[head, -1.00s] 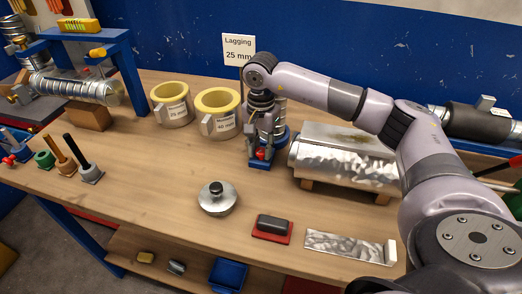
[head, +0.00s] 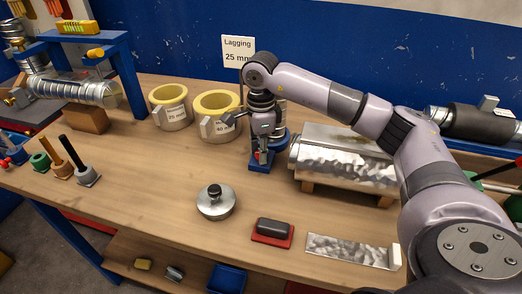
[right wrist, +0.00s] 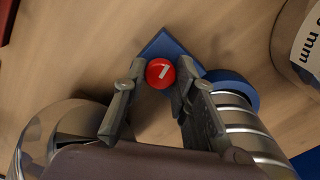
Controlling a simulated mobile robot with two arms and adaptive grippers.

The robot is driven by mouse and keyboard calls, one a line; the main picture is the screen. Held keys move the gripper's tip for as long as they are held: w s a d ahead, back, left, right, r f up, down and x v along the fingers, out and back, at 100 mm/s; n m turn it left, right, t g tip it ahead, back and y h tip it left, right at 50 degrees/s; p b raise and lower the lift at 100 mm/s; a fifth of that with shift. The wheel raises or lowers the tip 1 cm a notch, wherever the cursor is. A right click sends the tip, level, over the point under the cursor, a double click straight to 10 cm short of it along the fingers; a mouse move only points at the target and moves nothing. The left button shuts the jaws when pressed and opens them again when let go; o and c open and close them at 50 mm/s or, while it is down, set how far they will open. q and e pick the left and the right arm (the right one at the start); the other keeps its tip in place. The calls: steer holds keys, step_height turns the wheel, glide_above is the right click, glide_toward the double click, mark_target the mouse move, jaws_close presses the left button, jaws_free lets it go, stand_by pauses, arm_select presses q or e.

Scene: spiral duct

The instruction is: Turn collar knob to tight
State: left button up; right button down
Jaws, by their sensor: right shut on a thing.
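The red collar knob (right wrist: 160,73) shows in the right wrist view, round, with a white mark on its face. It sits at a blue bracket (right wrist: 168,46) beside a ribbed silver duct piece (right wrist: 243,125). My right gripper (right wrist: 152,92) is shut on the knob, one finger on either side. In the head view my right gripper (head: 264,154) points down at the blue stand (head: 260,167), and its fingers mostly hide the knob. The word or scale for tight is not readable. My left gripper is not in view.
Two yellow-lined lagging rings (head: 218,104) stand just left of my right gripper. A shiny metal-clad cylinder (head: 345,160) lies close on its right. A round metal lid (head: 215,203), a dark block on a red pad (head: 272,230) and a metal strip (head: 345,250) lie in front.

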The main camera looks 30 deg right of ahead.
steer(key=shift+r+m, duration=0.1)
steer(key=shift+m, duration=0.2)
stand_by(0.4)
steer(key=c, duration=1.3)
jaws_free()
step_height(320, 180, up, 12)
